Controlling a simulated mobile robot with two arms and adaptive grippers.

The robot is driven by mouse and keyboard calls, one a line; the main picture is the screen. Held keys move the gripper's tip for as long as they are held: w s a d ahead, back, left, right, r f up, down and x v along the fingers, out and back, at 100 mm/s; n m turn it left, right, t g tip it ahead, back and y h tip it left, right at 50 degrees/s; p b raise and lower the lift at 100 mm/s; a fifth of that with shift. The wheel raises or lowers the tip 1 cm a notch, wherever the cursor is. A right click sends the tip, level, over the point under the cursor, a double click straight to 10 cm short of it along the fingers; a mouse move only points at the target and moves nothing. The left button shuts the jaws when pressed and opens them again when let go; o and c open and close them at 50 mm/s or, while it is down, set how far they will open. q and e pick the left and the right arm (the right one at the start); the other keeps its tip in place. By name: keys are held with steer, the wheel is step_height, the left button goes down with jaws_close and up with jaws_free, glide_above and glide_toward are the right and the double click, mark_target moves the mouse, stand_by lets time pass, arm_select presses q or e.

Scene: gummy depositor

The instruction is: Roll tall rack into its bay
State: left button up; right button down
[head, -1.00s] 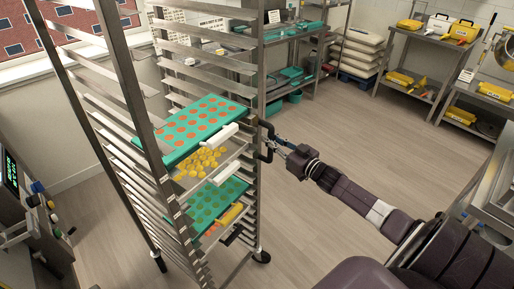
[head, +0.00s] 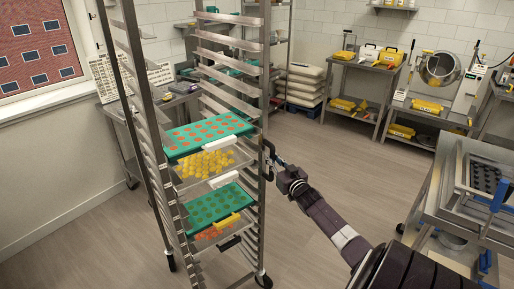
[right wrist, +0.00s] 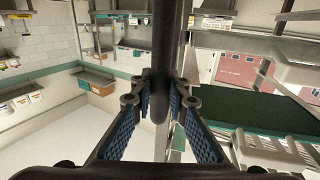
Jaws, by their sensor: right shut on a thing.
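The tall rack (head: 262,180) is a steel frame on castors, standing upright left of centre in the head view. It holds green trays of round gummies, the upper one (head: 207,134) with orange pieces, and a tray of yellow pieces (head: 205,163) between. My right gripper (head: 275,160) is at the dark handle (head: 267,150) on the rack's right post. In the right wrist view the blue-padded fingers (right wrist: 160,104) are closed around the dark bar (right wrist: 161,60). My left gripper is not in view. The bay is not clearly identifiable.
A steel bench (head: 128,125) stands by the wall behind the rack. White sacks (head: 305,85) are stacked at the back. Tables with yellow items (head: 345,104) stand at the back right. A steel table (head: 440,215) is at the right. Floor (head: 325,150) between is clear.

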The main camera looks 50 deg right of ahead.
steer(key=s+d+m+g+h, duration=0.7)
steer(key=s+d+g+h, duration=0.1)
steer(key=s+d, duration=1.1)
steer(key=s+d+m+g, duration=0.1)
steer(key=s+m+g, duration=0.1)
steer(key=s, duration=0.6)
steer(key=s+d+m+g+h, duration=0.1)
steer(key=s+m+g, duration=0.2)
steer(key=s, duration=0.6)
steer(key=s+d+m+g+h+b, duration=0.1)
steer(key=s+m+g, duration=0.1)
steer(key=s+g, duration=0.4)
steer(key=s, duration=0.3)
steer(key=shift+s+d+m, duration=0.25)
steer(key=shift+d+m, duration=0.05)
steer(key=shift+d, duration=0.05)
steer(key=shift+s, duration=0.1)
steer(key=c, duration=2.2)
jaws_free()
steer(key=shift+s, duration=0.1)
steer(key=o, duration=0.4)
steer(key=shift+s+a+r, duration=0.1)
steer(key=shift+s, duration=0.15)
steer(key=shift+c, duration=0.2)
steer(key=shift+w, duration=0.2)
